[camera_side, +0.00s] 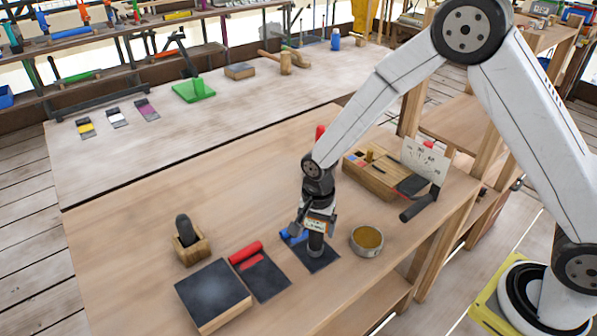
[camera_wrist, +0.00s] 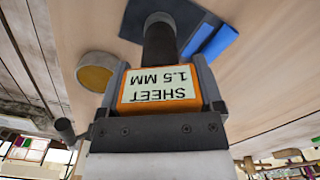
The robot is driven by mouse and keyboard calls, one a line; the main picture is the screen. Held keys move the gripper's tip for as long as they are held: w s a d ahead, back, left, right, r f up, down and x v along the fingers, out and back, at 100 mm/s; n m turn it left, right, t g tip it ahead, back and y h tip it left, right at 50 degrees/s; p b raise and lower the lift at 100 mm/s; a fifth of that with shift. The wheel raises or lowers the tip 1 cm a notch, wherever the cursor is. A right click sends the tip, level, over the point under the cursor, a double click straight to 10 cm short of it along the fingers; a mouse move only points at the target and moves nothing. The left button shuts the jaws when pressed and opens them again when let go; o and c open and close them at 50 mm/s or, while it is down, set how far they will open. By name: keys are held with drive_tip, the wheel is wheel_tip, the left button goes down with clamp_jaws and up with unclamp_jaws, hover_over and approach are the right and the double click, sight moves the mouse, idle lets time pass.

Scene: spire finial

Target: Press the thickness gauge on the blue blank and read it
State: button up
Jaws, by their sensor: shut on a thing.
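My gripper (camera_side: 318,216) is shut on the orange thickness gauge (camera_side: 319,224), with a finger on each side of it in the wrist view (camera_wrist: 160,82). The gauge's pale display (camera_wrist: 159,87) appears upside down there and reads "SHEET 1.5 MM". Its dark round probe (camera_wrist: 160,42) points away from me onto the blue blank, a dark sheet (camera_wrist: 217,15) with a blue strip (camera_wrist: 217,40). In the side view the gauge stands upright over the blue blank (camera_side: 326,264), its foot seeming to touch it. The gauge and gripper hide part of the blank.
A dark sheet with a red roll (camera_side: 247,252) and a dark-topped block (camera_side: 213,293) lie to the left. A wooden holder (camera_side: 193,250) stands behind them. A round tin (camera_side: 367,241) is close on the right. A wooden box (camera_side: 371,184) and white card (camera_side: 425,158) stand behind.

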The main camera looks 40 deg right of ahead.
drive_tip(key=o, duration=1.3)
drive_tip(key=shift+r, duration=0.2)
drive_tip(key=shift+r, duration=3.75)
drive_tip(key=shift+s+d+r+n, duration=0.2)
drive_tip(key=shift+s+d+n, duration=0.1)
drive_tip(key=shift+d, duration=0.1)
drive_tip(key=s+d+r+n+t, duration=0.2)
drive_tip(key=s+d+r+n, duration=0.1)
drive_tip(key=s+d+n, duration=0.5)
drive_tip(key=s+n, duration=0.3)
drive_tip(key=s, duration=0.1)
drive_tip(key=shift+s+d+t, duration=0.3)
drive_tip(key=shift+d, duration=0.05)
